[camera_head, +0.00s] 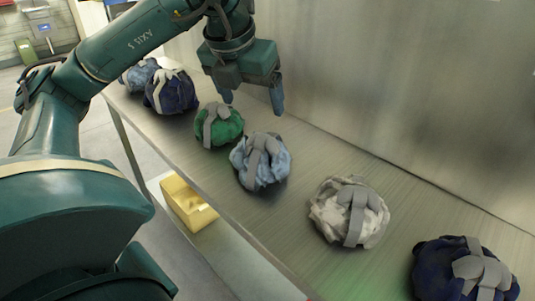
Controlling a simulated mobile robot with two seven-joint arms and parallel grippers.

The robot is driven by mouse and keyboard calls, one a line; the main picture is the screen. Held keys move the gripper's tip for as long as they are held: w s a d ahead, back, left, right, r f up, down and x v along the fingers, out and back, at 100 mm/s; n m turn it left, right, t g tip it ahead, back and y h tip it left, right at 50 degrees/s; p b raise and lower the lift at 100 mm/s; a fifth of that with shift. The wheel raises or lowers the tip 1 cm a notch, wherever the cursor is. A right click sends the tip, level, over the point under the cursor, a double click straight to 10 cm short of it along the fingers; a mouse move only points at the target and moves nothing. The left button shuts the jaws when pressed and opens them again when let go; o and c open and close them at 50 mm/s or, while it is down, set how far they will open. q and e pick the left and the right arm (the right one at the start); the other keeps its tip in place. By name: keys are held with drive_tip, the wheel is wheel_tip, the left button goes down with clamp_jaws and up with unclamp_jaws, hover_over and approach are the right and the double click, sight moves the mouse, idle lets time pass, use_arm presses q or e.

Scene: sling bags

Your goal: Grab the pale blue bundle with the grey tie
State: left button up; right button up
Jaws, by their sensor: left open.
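The pale blue bundle with the grey tie (275,164) sits on the metal table, between the green bundle and the whitish bundle. My left gripper (253,104) is open and empty, pointing down above the table. Its fingertips show just above and behind the pale blue bundle in the picture, apart from it. Another bluish bundle (139,75) lies at the far left end, partly hidden by my left arm and a dark blue bundle; its tie looks pale. My right gripper is not in view.
A green bundle (228,130), a dark blue bundle (174,97), a whitish bundle (325,213) and a navy bundle (433,270) share the metal table (285,222). A metal wall (390,90) rises behind it. A yellow bin (184,204) stands below the table.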

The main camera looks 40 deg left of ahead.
use_arm(q)
hover_over(263, 135)
drive_tip(key=s, duration=0.3)
drive_tip(key=f, duration=0.2)
drive_tip(key=d+f, duration=0.1)
drive_tip(key=f, duration=0.1)
drive_tip(key=shift+w+f, duration=0.1)
drive_tip(key=shift+f, duration=0.25)
drive_tip(key=shift+x, duration=2.75)
drive_tip(key=shift+w+a+r, duration=0.1)
drive_tip(key=shift+a, duration=0.05)
drive_tip(key=shift+c, duration=0.3)
drive_tip(key=shift+r, duration=0.1)
drive_tip(key=c, duration=1.7)
